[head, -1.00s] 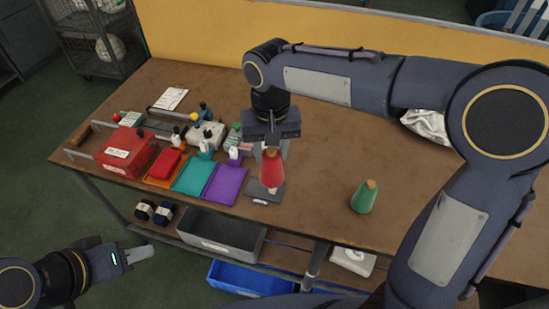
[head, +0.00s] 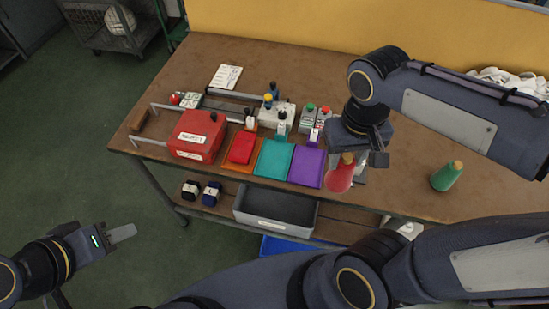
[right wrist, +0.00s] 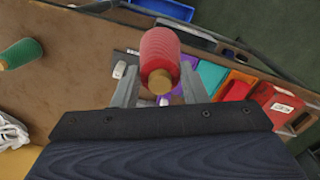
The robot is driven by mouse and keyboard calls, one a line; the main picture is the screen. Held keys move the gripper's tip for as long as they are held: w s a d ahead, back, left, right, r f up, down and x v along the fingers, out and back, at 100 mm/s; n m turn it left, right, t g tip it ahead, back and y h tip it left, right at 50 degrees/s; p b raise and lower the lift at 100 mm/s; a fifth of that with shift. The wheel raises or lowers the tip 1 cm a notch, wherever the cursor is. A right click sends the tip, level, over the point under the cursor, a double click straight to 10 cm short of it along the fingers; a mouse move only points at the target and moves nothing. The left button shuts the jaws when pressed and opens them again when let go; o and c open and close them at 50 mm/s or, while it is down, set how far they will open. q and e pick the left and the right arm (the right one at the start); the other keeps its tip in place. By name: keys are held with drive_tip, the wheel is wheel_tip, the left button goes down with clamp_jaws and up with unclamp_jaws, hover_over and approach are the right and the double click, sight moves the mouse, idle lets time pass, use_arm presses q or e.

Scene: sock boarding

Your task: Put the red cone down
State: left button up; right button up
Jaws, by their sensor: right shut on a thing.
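The red cone (head: 341,176), with a tan tip, is between the fingers of my right gripper (head: 358,160), to the right of the purple mat. In the right wrist view, the red cone (right wrist: 160,52) sits between the two fingers of the right gripper (right wrist: 158,88), tip toward the camera. The gripper is shut on it. I cannot tell whether its base touches anything. My left gripper (head: 122,233) is off the table at the lower left, empty. Its finger gap does not show.
A green cone (head: 446,177) stands on the table (head: 400,200) to the right. Orange, teal (head: 273,158) and purple (head: 307,167) mats lie left of the red cone, near a red box (head: 197,136) and small bottles. A grey bin (head: 275,212) is below. Table space between the cones is clear.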

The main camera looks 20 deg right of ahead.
drive_tip(key=shift+a+f, duration=0.15)
drive_tip(key=w+f+p, duration=0.1)
drive_tip(key=w+f, duration=1.2)
drive_tip(key=shift+w, duration=0.35)
drive_tip(key=shift+f, duration=0.2)
drive_tip(key=o, duration=1.3)
drive_tip(key=shift+r, duration=0.1)
